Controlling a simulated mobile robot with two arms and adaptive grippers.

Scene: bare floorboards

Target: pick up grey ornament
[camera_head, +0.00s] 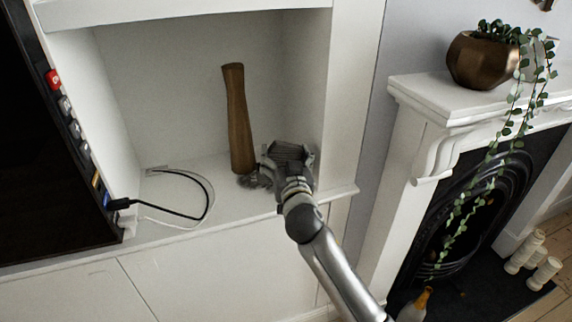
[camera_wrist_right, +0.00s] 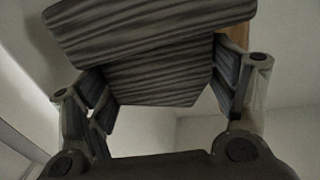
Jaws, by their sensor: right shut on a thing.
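The grey ornament (camera_wrist_right: 150,50) fills the upper middle of the right wrist view. It is dark grey with wavy stripes and has a wide upper part above a narrower body. My right gripper (camera_wrist_right: 165,92) is shut on its narrower body, one finger on each side. In the head view the right gripper (camera_head: 280,168) is inside the white alcove, near its right wall, and the ornament (camera_head: 291,151) shows only partly at its tips. I cannot tell whether the ornament touches the shelf. My left gripper is in neither view.
A tall brown wooden piece (camera_head: 238,120) stands close left of the right gripper. A black cable (camera_head: 190,215) lies on the shelf (camera_head: 225,212) at left, near a dark screen (camera_head: 40,150). A fireplace mantel (camera_head: 435,95) with a potted plant (camera_head: 482,60) stands at right.

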